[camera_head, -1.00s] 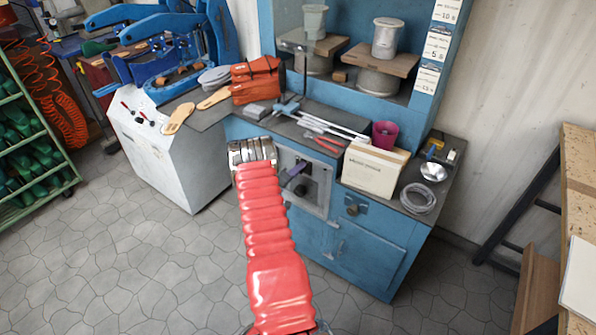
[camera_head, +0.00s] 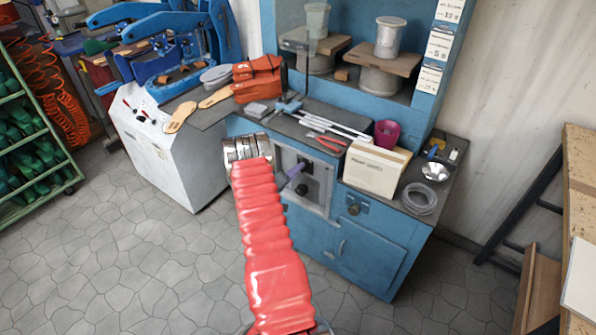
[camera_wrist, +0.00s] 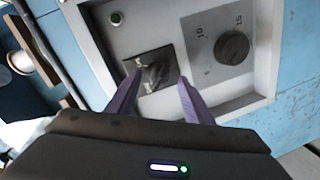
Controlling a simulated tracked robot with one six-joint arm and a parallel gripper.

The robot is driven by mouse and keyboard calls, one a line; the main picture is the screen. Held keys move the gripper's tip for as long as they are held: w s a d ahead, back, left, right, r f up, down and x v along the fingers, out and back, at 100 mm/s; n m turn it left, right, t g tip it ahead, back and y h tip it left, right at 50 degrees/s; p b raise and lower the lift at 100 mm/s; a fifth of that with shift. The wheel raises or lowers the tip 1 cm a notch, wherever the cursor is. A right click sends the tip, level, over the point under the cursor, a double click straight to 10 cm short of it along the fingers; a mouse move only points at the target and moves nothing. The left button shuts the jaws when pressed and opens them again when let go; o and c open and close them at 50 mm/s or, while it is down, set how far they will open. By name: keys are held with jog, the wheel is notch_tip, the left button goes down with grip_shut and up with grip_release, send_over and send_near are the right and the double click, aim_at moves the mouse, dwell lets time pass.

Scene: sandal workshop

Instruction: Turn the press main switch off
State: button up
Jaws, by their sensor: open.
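The press main switch (camera_wrist: 158,74) is a metal handle on a dark square plate, set in a grey control panel (camera_wrist: 190,75). In the wrist view my gripper (camera_wrist: 161,76) is open, with one purple finger on each side of the switch handle. I cannot tell whether the fingers touch it. In the head view the panel (camera_head: 324,199) is on the front of the blue cabinet, and my red-sleeved arm covers part of it. A purple finger shows in front of the panel there.
A black dial (camera_wrist: 233,47) with numbers sits right of the switch, and a green button or lamp (camera_wrist: 116,18) sits above left. A cardboard box (camera_head: 375,170), red-handled pliers (camera_head: 326,143) and a wire coil (camera_head: 419,199) lie on the cabinet top. The floor in front is clear.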

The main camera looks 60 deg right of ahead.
jog(key=v, duration=1.1)
jog(key=shift+a, duration=0.25)
